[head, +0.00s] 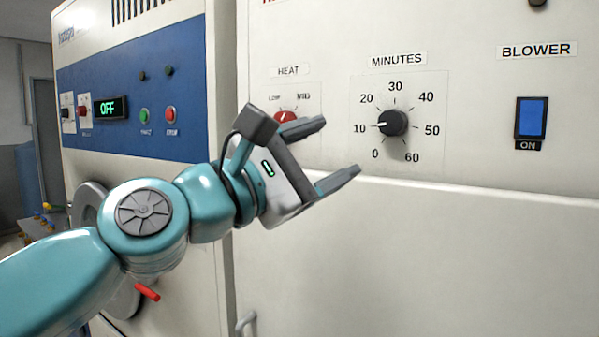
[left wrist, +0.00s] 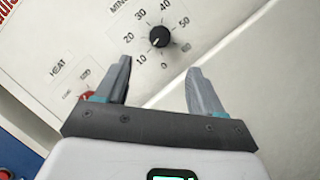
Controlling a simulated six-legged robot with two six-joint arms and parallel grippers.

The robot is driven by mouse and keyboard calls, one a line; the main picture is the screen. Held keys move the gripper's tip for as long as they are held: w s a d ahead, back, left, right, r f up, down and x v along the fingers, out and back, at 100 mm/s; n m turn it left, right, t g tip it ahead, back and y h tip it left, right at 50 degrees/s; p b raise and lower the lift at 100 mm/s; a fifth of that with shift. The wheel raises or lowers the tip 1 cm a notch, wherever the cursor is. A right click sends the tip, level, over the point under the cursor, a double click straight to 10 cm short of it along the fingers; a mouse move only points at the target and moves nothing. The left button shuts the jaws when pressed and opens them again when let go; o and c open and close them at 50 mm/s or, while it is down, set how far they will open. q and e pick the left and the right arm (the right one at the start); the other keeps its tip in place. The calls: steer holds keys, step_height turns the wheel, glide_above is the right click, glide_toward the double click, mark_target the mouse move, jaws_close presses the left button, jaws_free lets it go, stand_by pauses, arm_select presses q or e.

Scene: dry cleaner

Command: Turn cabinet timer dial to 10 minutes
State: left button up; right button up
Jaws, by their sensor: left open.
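The timer dial (head: 394,123) is a round black knob on the white cabinet panel, under the MINUTES label (head: 397,61). Its white pointer mark faces left, at the printed 10. The dial also shows in the left wrist view (left wrist: 159,37), beyond the fingertips. My left gripper (head: 341,146) is open and empty, to the left of and a little below the dial. Its two grey fingers are apart and do not appear to touch the dial. In the left wrist view the open fingers (left wrist: 160,66) frame a bare stretch of panel below the dial. My right gripper is not in view.
A red HEAT knob (head: 285,117) lies partly behind my left gripper's upper finger. A blue BLOWER switch (head: 531,118), labelled ON, is at the right. A blue panel (head: 178,90) with an OFF display (head: 111,108) is at the left. The panel's lower edge juts below the dial.

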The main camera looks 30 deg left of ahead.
arm_select(q)
steer(key=v, duration=0.4)
steer(key=shift+f, duration=0.1)
steer(key=shift+s, duration=0.1)
steer(key=shift+a, duration=0.1)
stand_by(0.3)
